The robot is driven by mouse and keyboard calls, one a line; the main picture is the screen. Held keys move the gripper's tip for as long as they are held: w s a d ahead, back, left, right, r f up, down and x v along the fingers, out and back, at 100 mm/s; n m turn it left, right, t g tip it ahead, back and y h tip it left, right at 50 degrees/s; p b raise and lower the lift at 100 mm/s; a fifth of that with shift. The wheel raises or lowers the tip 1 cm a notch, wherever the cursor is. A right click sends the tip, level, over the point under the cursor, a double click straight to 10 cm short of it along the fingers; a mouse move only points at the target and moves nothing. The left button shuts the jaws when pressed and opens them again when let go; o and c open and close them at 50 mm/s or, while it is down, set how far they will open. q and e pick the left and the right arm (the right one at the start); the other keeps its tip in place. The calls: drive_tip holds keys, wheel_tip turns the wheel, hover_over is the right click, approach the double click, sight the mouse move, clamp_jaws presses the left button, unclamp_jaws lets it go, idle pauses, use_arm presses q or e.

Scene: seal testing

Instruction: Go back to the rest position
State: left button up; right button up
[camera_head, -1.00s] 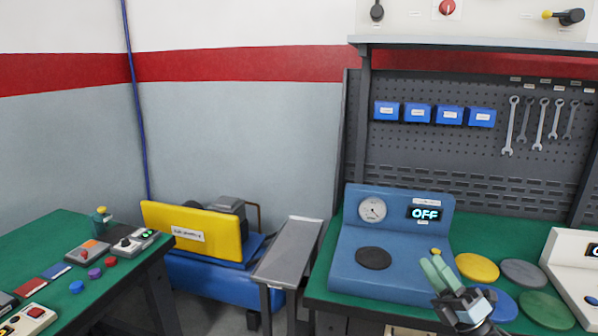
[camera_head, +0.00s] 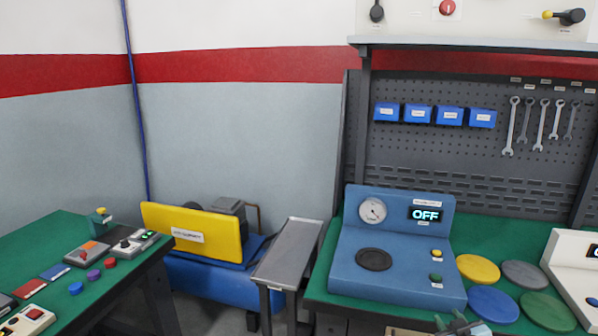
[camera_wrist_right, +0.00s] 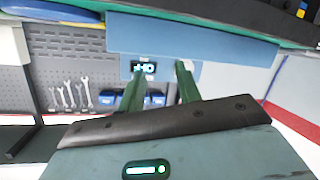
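My right gripper (camera_head: 450,321) shows only in part at the bottom edge of the head view, just in front of the blue test unit (camera_head: 345,270). In the right wrist view its two green fingers (camera_wrist_right: 159,85) stand apart with nothing between them, so it is open and empty. The blue unit has a round gauge (camera_head: 372,210), a display (camera_head: 425,214) reading OFF, a dark round pad (camera_head: 374,259), a yellow button (camera_head: 436,255) and a green button (camera_head: 436,279). The gripper is clear of both buttons. My left gripper is not in view.
Coloured discs, including a yellow disc (camera_head: 477,268) and a blue disc (camera_head: 493,304), lie right of the unit on the green bench. A white unit (camera_head: 572,268) stands at the right edge. A second green table (camera_head: 40,245) with buttons stands at left, a grey stand (camera_head: 288,250) between.

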drive_tip(key=s+a+f+g+y, duration=0.1)
drive_tip(key=s+a+f, duration=0.2)
drive_tip(key=s+f, duration=0.2)
drive_tip(key=s+a+f+g, duration=0.1)
drive_tip(key=s+a+f, duration=0.2)
drive_tip(key=s+f, duration=0.25)
drive_tip(key=s+a+f+g, duration=0.1)
drive_tip(key=s+a+f, duration=0.1)
drive_tip(key=s, duration=0.9)
drive_tip(key=s+a+f+g+y, duration=0.1)
drive_tip(key=s+a, duration=0.4)
drive_tip(key=s, duration=0.6)
drive_tip(key=s+a+f+m+g+y, duration=0.1)
drive_tip(key=s+a+f, duration=0.3)
drive_tip(key=s, duration=0.7)
drive_tip(key=shift+g, duration=0.5)
drive_tip(key=shift+s+f, duration=0.1)
